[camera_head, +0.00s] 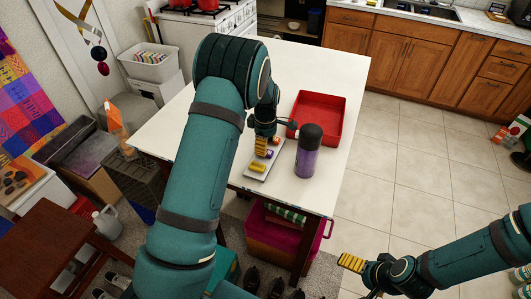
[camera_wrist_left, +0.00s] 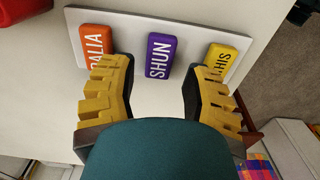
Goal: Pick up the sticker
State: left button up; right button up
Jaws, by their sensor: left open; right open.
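Three small lettered blocks lie in a row on a white tray (camera_head: 248,176), which also shows in the left wrist view (camera_wrist_left: 136,30). They are an orange block (camera_wrist_left: 96,47), a purple block (camera_wrist_left: 160,60) reading "SHUN", and a yellow block (camera_wrist_left: 219,65). In the head view the yellow block (camera_head: 257,167) is nearest the table's front. My left gripper (camera_head: 261,147) is open over the tray. In its wrist view, the purple block appears between the spread fingers; contact cannot be told. My right gripper (camera_head: 350,262) is open and empty, away from the table at the lower right.
A purple bottle with a black cap (camera_head: 307,160) stands right of the tray, close to my left gripper. A red bin (camera_head: 336,137) sits behind it on the white table (camera_head: 160,132). The table's left side is clear.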

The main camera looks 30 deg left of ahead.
pick_arm(q)
notch_tip(320, 180, down, 3)
jog(key=shift+f, duration=0.2)
jog(key=c, duration=0.5)
jog(key=shift+r, duration=0.15)
